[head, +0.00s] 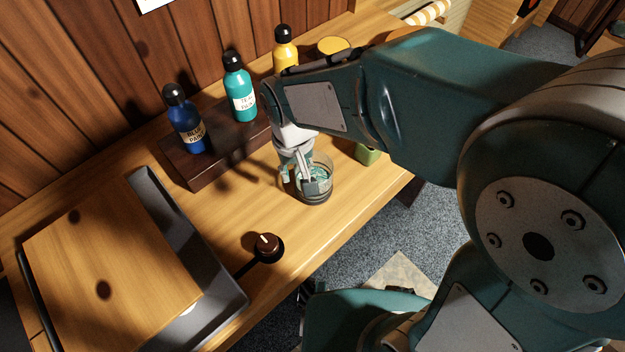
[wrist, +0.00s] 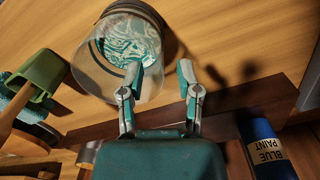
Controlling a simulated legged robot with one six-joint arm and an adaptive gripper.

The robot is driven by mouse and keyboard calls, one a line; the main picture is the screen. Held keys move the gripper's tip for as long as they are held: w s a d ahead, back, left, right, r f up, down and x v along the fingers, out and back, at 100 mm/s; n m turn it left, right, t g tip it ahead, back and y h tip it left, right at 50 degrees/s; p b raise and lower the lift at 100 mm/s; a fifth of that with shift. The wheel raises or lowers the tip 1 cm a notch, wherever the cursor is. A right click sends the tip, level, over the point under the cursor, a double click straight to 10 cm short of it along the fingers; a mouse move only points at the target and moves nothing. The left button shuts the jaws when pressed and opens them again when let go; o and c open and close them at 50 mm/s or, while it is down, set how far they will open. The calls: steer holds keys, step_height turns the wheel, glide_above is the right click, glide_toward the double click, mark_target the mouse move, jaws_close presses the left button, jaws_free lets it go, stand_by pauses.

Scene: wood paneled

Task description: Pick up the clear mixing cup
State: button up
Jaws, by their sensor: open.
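The clear mixing cup (head: 321,190) stands upright on the wooden table, with a dark band near its base. It also shows in the wrist view (wrist: 93,72), with a teal-and-white swirled pattern inside. My gripper (head: 308,174) is open at the cup, its fingers pointing down. In the wrist view, my gripper (wrist: 159,70) has its left finger overlapping the cup and its right finger just right of the rim. I cannot tell whether the left finger is inside the cup or whether either finger touches it.
A dark wooden riser (head: 203,168) behind holds a blue paint bottle (head: 187,128), a teal bottle (head: 239,98) and a yellow bottle (head: 284,52). A green container (head: 367,154) stands right of the cup. A dark knob (head: 267,244) and a grey tray (head: 222,282) with a wooden board (head: 110,262) lie front left.

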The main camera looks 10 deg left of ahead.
mark_target(298, 192)
step_height(298, 192, down, 4)
steer(key=shift+r, duration=0.25)
jaws_close()
steer(key=shift+r, duration=0.15)
steer(key=shift+r, duration=0.25)
step_height(298, 192, up, 2)
steer(key=shift+r, duration=0.15)
steer(key=s+a+r, duration=0.3)
steer(key=s+r, duration=0.7)
steer(key=s, duration=0.3)
steer(key=shift+s, duration=0.4)
